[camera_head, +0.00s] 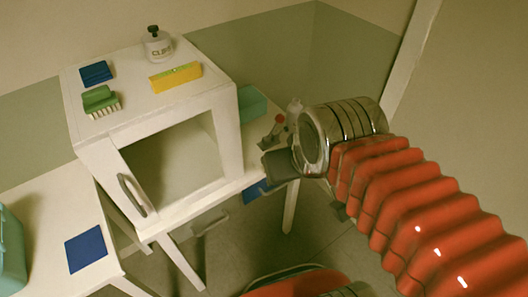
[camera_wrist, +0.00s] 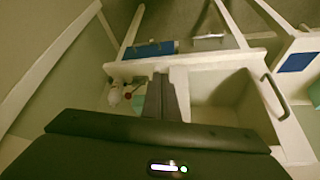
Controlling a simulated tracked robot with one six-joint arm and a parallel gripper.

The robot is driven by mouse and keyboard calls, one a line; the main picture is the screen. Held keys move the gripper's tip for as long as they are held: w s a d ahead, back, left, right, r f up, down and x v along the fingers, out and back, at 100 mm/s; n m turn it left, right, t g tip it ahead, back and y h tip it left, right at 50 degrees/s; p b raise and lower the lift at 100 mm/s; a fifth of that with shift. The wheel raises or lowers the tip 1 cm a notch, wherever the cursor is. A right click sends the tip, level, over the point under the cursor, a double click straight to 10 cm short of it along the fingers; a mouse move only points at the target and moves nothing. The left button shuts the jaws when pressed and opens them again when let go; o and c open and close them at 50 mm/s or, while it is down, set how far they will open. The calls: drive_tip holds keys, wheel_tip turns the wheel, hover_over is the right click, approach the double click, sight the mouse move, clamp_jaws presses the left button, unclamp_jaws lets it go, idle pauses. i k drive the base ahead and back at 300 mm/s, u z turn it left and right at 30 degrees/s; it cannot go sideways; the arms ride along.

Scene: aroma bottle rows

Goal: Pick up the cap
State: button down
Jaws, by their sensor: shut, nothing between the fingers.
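No loose cap can be made out for certain. A small red piece (camera_head: 279,119) shows on the white side table, beside a small white bottle (camera_head: 294,108); I cannot tell whether it is a cap. In the wrist view the red piece (camera_wrist: 127,95) and white bottle (camera_wrist: 114,96) appear left of my gripper (camera_wrist: 160,76). My gripper (camera_head: 268,165) is shut and empty, in front of the side table in the head view. A white bottle (camera_head: 158,47) with a dark cap (camera_head: 153,29) stands on the cabinet top.
The white cabinet (camera_head: 140,122) has an open front and a handle. A blue pad (camera_head: 96,72), green brush (camera_head: 101,101) and yellow block (camera_head: 176,77) lie on top. Another blue square (camera_head: 86,249) lies on the left table.

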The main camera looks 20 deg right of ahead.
sight(256, 163)
drive_tip(key=z, duration=0.05)
drive_tip(key=k, duration=0.5)
drive_tip(key=u, duration=1)
drive_tip(key=i, duration=0.9)
drive_tip(key=z, duration=0.35)
